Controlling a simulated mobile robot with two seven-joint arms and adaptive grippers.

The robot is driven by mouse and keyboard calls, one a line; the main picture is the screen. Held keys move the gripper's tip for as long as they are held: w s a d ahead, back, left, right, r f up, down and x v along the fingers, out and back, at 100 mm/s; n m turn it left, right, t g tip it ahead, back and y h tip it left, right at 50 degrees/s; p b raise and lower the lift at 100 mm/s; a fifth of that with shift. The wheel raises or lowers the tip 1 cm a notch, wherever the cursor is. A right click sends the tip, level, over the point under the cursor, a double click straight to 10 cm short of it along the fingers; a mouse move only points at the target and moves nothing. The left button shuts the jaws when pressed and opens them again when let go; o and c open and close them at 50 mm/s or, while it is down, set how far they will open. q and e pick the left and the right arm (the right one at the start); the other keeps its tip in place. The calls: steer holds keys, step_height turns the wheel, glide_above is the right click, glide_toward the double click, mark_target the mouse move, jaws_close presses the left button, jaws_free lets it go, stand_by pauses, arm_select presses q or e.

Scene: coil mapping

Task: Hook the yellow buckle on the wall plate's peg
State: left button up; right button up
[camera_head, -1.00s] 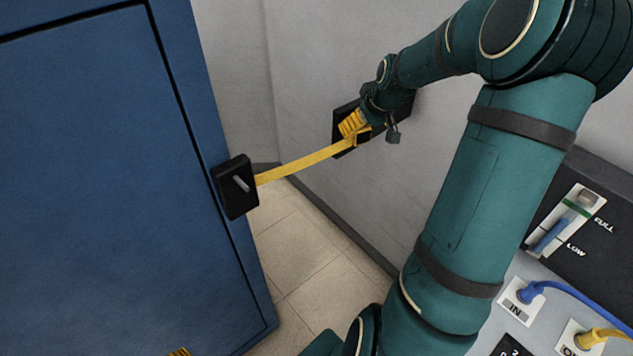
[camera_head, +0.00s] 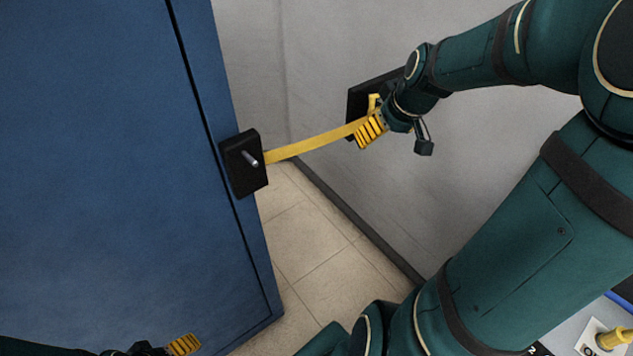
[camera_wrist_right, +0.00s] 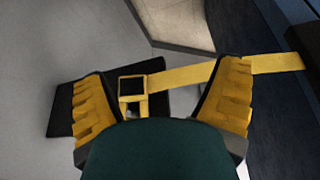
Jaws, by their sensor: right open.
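The yellow buckle (camera_wrist_right: 132,90), a square frame with a dark middle, lies between the open fingers of my right gripper (camera_wrist_right: 165,74) in the right wrist view. The black wall plate (camera_wrist_right: 64,108) is behind it. A yellow strap (camera_head: 308,142) runs straight from the black housing (camera_head: 243,172) on the blue cabinet to the buckle. In the head view my right gripper (camera_head: 369,122) is in front of the wall plate (camera_head: 358,95). Whether the peg passes through the buckle cannot be told. One striped finger of my left gripper (camera_head: 183,345) shows at the bottom left.
The blue cabinet (camera_head: 100,150) fills the left. The grey wall (camera_head: 310,50) carries the plate. Tiled floor (camera_head: 310,235) shows between them. A panel with a yellow connector (camera_head: 612,338) is at the lower right, partly behind my right arm.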

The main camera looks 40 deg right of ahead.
steer(key=s+a+n+b, duration=0.1)
steer(key=s+a+b, duration=0.1)
steer(key=a, duration=1.8)
steer(key=shift+r+n+g+y, duration=0.3)
steer(key=shift+r+n, duration=0.1)
steer(key=shift+r, duration=0.05)
